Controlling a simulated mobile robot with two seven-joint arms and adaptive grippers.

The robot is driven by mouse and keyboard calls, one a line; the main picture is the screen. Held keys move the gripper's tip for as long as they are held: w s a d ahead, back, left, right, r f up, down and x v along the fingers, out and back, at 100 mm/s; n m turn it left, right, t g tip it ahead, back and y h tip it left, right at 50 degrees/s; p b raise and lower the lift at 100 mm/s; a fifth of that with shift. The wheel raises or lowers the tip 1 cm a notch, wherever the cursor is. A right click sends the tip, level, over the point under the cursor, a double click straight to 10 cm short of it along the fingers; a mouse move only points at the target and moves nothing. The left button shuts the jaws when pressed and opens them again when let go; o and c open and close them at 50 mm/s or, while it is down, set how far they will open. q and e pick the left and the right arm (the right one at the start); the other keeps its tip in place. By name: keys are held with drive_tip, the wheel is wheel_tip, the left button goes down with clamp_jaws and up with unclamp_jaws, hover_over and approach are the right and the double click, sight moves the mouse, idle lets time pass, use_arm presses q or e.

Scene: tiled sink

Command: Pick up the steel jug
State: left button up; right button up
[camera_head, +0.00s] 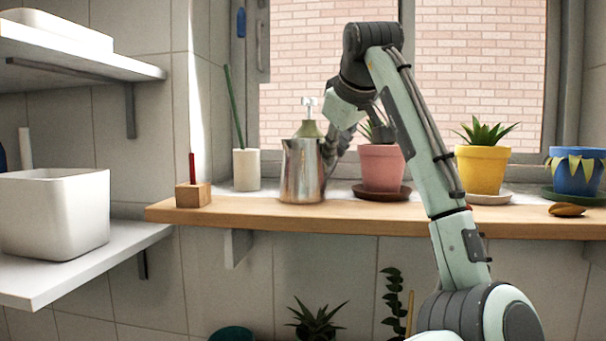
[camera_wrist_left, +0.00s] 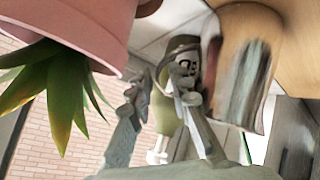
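The steel jug (camera_head: 302,172) stands upright on the wooden shelf. In the left wrist view, its shiny side (camera_wrist_left: 243,75) is at the upper right. My left gripper (camera_head: 331,150) is at the jug's right side, between it and the pink pot. It also shows in the left wrist view (camera_wrist_left: 161,85), fingers apart, with an olive-green bottle seen between and behind them. I cannot tell whether the jug's handle lies between the fingers or whether they touch it. My right gripper is not in view.
The olive-green pump bottle (camera_head: 310,128) shows above the jug's rim. The pink pot (camera_head: 382,167) is close on the right. A white cup (camera_head: 246,170) and wooden block (camera_head: 193,195) stand left. The yellow pot (camera_head: 482,170) is farther right on the shelf (camera_head: 240,212).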

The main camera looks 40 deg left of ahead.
use_arm(q)
clamp_jaws()
drive_tip(key=shift+r, duration=0.15)
idle(0.6)
